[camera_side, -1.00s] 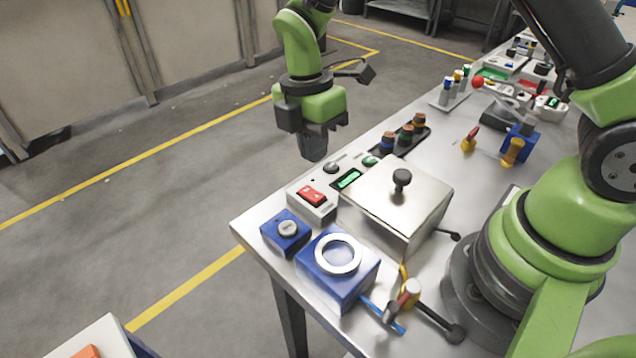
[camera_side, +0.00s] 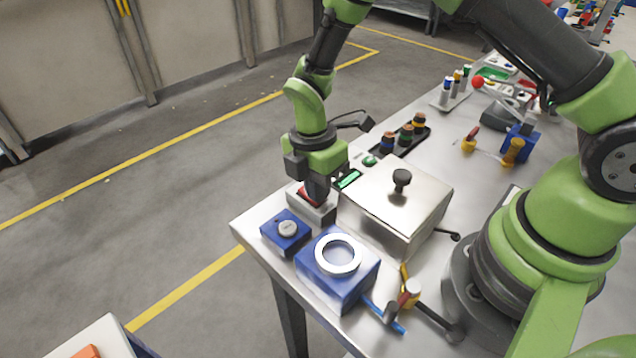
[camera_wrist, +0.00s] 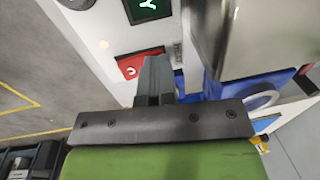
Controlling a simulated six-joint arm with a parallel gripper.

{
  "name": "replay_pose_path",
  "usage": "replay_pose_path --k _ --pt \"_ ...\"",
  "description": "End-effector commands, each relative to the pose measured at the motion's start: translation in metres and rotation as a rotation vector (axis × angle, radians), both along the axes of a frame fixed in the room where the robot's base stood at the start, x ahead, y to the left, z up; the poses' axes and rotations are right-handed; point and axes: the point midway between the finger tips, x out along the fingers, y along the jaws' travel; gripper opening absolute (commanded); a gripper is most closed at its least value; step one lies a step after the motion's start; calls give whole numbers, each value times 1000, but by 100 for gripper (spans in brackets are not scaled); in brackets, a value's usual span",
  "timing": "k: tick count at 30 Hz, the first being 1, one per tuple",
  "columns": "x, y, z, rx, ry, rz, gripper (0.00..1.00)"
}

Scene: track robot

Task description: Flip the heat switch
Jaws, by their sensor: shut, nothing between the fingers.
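The heat switch is a red rocker (camera_side: 306,197) on a grey-white panel box (camera_side: 322,214) at the table's near left edge. My gripper (camera_side: 317,198) is shut and empty, pointing down at the switch, and hides part of the rocker in the side view. In the wrist view the red rocker (camera_wrist: 136,64) shows a white mark and lies just beside my gripper's fingertips (camera_wrist: 154,62). The fingertips overlap the rocker's right part there. I cannot tell whether they touch it.
A steel box with a black knob (camera_side: 402,180) stands close to the right. A small green display (camera_side: 348,179) sits just behind the switch. A blue block with a round button (camera_side: 286,230) and a blue box with a white ring (camera_side: 338,281) stand in front.

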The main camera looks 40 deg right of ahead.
Motion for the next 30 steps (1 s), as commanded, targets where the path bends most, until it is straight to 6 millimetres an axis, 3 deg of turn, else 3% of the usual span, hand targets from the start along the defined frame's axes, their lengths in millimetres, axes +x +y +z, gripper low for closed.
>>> replay_pose_path --k 30 --pt "14 0 10 -1 2 1 0"
